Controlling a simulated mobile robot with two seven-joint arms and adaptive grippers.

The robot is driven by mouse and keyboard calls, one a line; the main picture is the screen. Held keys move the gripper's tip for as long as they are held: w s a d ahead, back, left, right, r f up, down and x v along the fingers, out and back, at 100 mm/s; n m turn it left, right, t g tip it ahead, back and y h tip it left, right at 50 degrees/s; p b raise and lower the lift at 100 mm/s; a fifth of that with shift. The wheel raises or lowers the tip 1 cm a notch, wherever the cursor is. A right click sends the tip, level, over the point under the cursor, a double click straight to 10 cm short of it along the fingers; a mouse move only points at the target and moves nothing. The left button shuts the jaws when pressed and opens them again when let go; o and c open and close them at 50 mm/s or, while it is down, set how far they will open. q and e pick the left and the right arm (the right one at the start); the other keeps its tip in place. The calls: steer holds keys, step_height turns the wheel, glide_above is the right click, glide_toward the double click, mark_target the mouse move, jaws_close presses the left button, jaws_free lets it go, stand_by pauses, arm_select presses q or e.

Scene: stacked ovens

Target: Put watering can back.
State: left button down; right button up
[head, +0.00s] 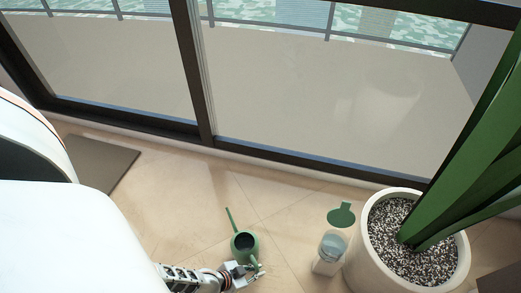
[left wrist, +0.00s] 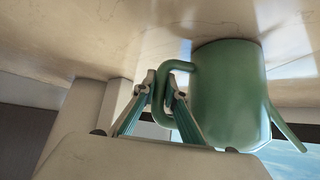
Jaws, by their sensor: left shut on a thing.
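A green watering can (head: 243,244) with a long thin spout shows low in the middle of the head view, over the tiled floor (head: 190,190). Its spout points up and slightly left in that view. My left gripper (head: 243,272) is at the can's near side. In the left wrist view, my left gripper (left wrist: 162,88) is shut on the looped handle of the watering can (left wrist: 225,95). The can's body is to the right of the fingers. I cannot tell whether the can's base touches the floor. My right gripper is not in view.
A large white pot (head: 364,262) with grey gravel and a tall green plant (head: 470,160) stands at the right. Dark-framed glass doors (head: 200,70) are behind. A grey mat (head: 100,160) lies left.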

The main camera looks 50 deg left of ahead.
arm_select(q)
steer(key=shift+w+r, duration=0.15)
steer(key=shift+w, duration=0.1)
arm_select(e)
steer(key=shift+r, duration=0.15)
arm_select(q)
steer(key=shift+s+f, duration=0.1)
steer(key=shift+f, duration=0.15)
steer(key=c, duration=2.1)
jaws_free()
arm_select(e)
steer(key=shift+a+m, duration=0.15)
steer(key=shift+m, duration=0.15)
arm_select(q)
steer(key=shift+r+p, duration=0.3)
steer(key=shift+r, duration=0.2)
steer(key=shift+p+v, duration=3.4)
steer(key=shift+v, duration=2.4)
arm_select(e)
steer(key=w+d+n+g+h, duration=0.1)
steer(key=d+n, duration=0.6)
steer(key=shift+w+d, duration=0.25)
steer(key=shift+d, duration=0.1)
